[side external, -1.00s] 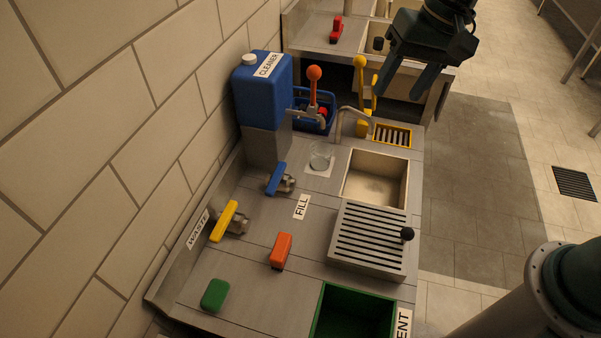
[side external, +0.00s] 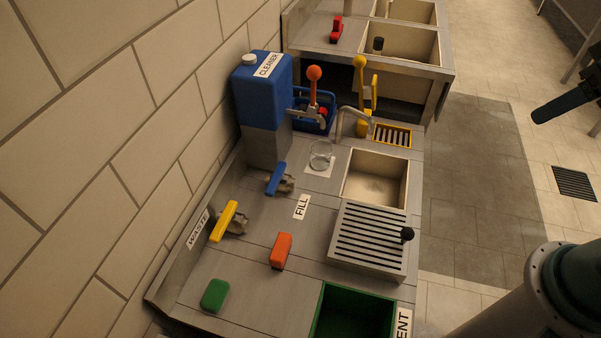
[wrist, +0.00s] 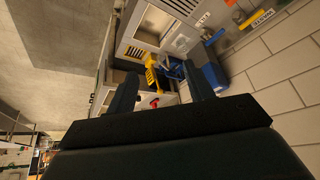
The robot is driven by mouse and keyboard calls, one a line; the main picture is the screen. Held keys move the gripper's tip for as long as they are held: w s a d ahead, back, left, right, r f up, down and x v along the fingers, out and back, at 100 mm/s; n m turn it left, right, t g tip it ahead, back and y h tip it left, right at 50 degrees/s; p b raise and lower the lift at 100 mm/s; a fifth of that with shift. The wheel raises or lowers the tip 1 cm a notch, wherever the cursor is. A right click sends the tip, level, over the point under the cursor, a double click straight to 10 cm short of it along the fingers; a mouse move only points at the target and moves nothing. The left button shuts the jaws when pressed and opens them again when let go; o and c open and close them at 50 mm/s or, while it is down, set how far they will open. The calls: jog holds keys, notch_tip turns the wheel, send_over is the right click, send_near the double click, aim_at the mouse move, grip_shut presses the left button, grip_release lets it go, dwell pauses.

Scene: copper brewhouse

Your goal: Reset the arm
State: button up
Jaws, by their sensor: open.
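My gripper (wrist: 159,72) is open and empty. In the wrist view its two dark fingers stand apart, with the bench and its yellow and blue fittings seen past and between them. In the side view only a dark finger (side external: 563,104) shows, at the right edge over the tiled floor, clear of the bench. The rest of the gripper is out of that frame.
The bench holds a blue cleaner jug (side external: 262,90), a glass beaker (side external: 320,157), a blue-handled valve (side external: 276,179), a yellow-handled valve (side external: 224,221), an orange block (side external: 281,251), a green block (side external: 214,295), a slatted grate (side external: 366,243) and a green bin (side external: 353,311).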

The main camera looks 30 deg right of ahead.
jog(key=shift+s+d+f, duration=0.15)
jog(key=shift+s, duration=0.25)
jog(key=shift+s+d+f, duration=0.1)
jog(key=shift+s+d, duration=0.05)
jog(key=shift+s, duration=0.2)
jog(key=shift+o, duration=0.5)
jog(key=w+a+f+m+g+y, duration=0.1)
jog(key=w+a+f+m+g, duration=0.15)
jog(key=w+a, duration=0.65)
jog(key=w+a+f+m+g+y, duration=0.15)
jog(key=w+a+f, duration=0.35)
jog(key=w, duration=0.8)
jog(key=m+g, duration=0.5)
send_over(280, 245)
jog(key=w+d, duration=0.3)
notch_tip(280, 245, down, 24)
jog(key=shift+y, duration=0.25)
jog(key=shift+w+x, duration=0.15)
jog(key=shift+x, duration=2.15)
jog(key=shift+w+x, duration=0.1)
jog(key=shift+x, duration=2.2)
jog(key=shift+d+f, duration=0.15)
jog(key=shift+f, duration=0.05)
